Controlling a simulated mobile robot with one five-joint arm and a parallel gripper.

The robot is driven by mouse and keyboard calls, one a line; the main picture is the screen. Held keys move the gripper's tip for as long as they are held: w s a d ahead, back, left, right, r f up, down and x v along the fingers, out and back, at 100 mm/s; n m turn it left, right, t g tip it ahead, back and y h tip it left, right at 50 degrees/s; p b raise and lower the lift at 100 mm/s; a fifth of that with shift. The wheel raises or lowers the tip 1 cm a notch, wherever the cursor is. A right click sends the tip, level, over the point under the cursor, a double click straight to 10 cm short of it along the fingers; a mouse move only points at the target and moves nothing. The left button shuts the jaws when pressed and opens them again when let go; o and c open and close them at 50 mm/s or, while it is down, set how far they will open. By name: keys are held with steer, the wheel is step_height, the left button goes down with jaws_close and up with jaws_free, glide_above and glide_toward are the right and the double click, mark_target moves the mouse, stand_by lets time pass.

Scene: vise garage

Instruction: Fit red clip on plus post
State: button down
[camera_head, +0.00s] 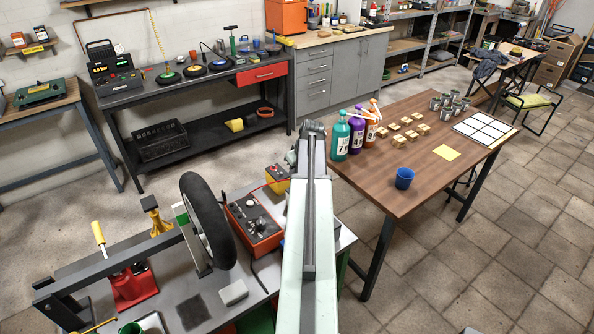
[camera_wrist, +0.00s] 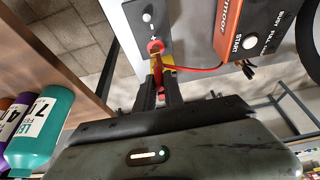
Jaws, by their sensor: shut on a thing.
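My gripper (camera_wrist: 159,82) is shut on the red clip (camera_wrist: 157,68), which has yellow beside it and a red cable leading right. The clip's front end is at the red plus post (camera_wrist: 155,46) on the battery's grey top (camera_wrist: 136,12); I cannot tell whether it grips the post or only lies over or against it. A pale minus post (camera_wrist: 146,18) is farther up on the same top. In the head view the yellow battery (camera_head: 279,187) stands at the bench's back edge, left of my arm, which hides my gripper and the clip there.
An orange charger box (camera_head: 255,222) stands beside the battery and shows in the wrist view (camera_wrist: 240,25). A wheel (camera_head: 207,222) stands left of it. Bottles (camera_head: 341,136) stand on the wooden table (camera_head: 435,180) to the right. The floor between bench and table is clear.

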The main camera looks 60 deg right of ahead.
steer(key=shift+f, duration=0.15)
steer(key=shift+f+b, duration=0.75)
steer(key=shift+b, duration=0.15)
steer(key=shift+f+b, duration=0.3)
stand_by(0.3)
steer(key=c, duration=1.4)
jaws_free()
steer(key=shift+o, duration=0.5)
steer(key=o, duration=0.5)
steer(key=shift+w, duration=0.1)
